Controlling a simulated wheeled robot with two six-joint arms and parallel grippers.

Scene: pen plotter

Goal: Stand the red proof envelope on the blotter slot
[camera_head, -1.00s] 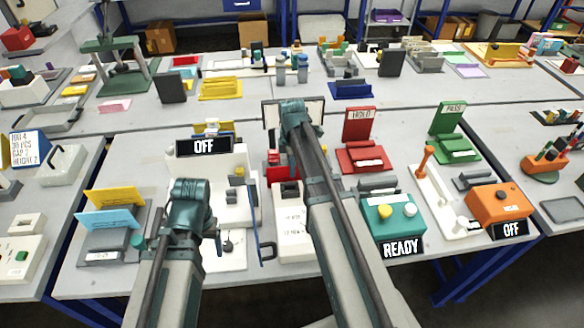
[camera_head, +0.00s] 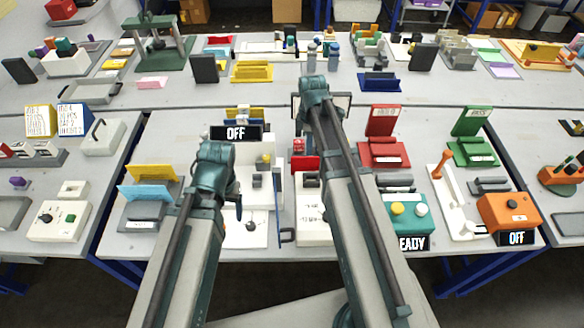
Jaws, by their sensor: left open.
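My left gripper (camera_head: 216,152) is over the white machine, left of the red piece, and is open.
A white machine with an OFF sign (camera_head: 235,133) stands in the middle. Red (camera_head: 384,152) and green (camera_head: 472,150) stands, a teal button box (camera_head: 408,212) and an orange box (camera_head: 508,212) are to the right. Holders and trays line the far table.

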